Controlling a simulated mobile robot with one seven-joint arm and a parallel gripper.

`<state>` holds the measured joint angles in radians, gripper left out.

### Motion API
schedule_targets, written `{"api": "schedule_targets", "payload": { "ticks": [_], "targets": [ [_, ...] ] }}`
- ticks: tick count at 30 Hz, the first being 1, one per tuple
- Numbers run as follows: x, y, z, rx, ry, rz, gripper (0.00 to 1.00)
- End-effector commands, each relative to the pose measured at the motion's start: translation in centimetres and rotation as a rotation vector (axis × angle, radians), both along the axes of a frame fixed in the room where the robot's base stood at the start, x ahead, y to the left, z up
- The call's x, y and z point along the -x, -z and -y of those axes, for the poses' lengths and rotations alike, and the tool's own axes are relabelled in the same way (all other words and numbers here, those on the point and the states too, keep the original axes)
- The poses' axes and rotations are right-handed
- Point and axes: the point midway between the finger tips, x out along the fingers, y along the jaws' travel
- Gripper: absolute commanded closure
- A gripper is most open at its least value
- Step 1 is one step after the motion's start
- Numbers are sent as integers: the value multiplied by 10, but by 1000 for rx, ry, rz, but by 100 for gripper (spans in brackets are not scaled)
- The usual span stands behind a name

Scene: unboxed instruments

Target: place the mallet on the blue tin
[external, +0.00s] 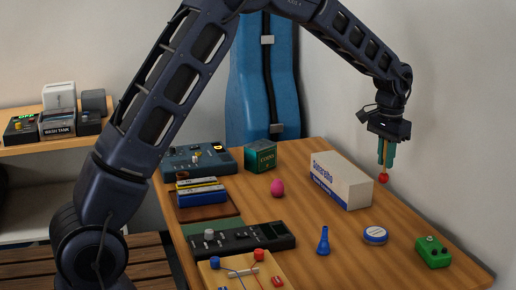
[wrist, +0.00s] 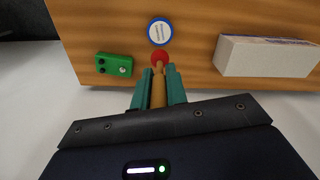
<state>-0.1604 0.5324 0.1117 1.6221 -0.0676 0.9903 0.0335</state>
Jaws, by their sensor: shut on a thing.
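My gripper (external: 386,154) is shut on the mallet, with its red ball head (external: 383,178) hanging down. It is held in the air over the right side of the table, near the white box. In the wrist view the wooden handle (wrist: 158,88) is between the teal fingers (wrist: 158,86), with the red head at the far end. The blue tin (external: 375,235) is a small round tin with a white lid, flat on the table. In the wrist view the blue tin (wrist: 160,31) shows just beyond the red head, apart from it in the picture.
A white box (external: 342,181) stands behind the tin. The wall is close at right.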

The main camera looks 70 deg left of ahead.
Motion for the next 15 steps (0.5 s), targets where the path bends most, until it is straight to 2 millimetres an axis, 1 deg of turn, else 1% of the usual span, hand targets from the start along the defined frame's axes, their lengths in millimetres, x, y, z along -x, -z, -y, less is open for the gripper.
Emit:
{"api": "schedule_targets", "payload": {
  "ticks": [1, 9, 12, 15],
  "targets": [
    [1, 12, 0, 1, 0, -4, 100],
    [1, 70, 0, 1, -1, -4, 100],
    [0, 87, 0, 1, -1, -2, 100],
    [0, 99, 0, 0, -2, -1, 100]
  ]
}}
